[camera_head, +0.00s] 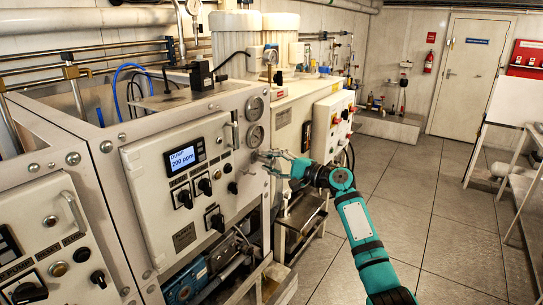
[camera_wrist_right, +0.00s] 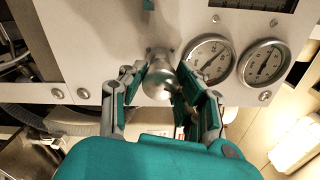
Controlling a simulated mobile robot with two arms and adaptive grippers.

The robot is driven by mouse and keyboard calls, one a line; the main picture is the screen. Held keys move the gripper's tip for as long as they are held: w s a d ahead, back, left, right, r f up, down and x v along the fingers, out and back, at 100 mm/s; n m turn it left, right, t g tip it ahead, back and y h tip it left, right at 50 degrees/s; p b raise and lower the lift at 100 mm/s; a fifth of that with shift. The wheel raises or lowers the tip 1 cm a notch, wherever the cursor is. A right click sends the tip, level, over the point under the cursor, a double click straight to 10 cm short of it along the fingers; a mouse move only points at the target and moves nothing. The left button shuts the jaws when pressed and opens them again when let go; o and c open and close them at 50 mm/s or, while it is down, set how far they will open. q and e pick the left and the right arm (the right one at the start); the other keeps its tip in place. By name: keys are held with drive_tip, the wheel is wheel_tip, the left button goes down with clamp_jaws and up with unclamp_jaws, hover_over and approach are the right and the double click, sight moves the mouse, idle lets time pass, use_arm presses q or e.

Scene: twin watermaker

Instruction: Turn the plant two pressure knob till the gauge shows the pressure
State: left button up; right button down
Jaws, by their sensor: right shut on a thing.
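A round metal pressure knob (camera_wrist_right: 158,77) sits on the panel's right edge. My right gripper (camera_head: 267,158) is shut on it; in the right wrist view its two fingers (camera_wrist_right: 163,93) are on either side of the knob. In the head view the fingers largely hide the knob. Two round gauges, an upper one (camera_head: 255,108) and a lower one (camera_head: 255,136), are on the panel just above the gripper. They also show beside the knob in the right wrist view, one nearer (camera_wrist_right: 209,60) and one farther (camera_wrist_right: 264,63). Their needle readings are too small to read. My left gripper is out of view.
The panel's lit display (camera_head: 181,158) reads 200 ppm, with several black knobs below. A second panel (camera_head: 45,235) stands at the front left. A white machine (camera_head: 330,125) stands beyond the gripper. The tiled floor (camera_head: 425,200) on the right is open, and a white table (camera_head: 515,105) stands at the far right.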

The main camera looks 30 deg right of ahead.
drive_tip(key=shift+m+p, duration=0.45)
drive_tip(key=shift+m, duration=0.25)
drive_tip(key=shift+f, duration=0.1)
drive_tip(key=c, duration=0.9)
unclamp_jaws()
drive_tip(key=shift+s, duration=0.1)
drive_tip(key=v, duration=1.2)
drive_tip(key=shift+d, duration=0.1)
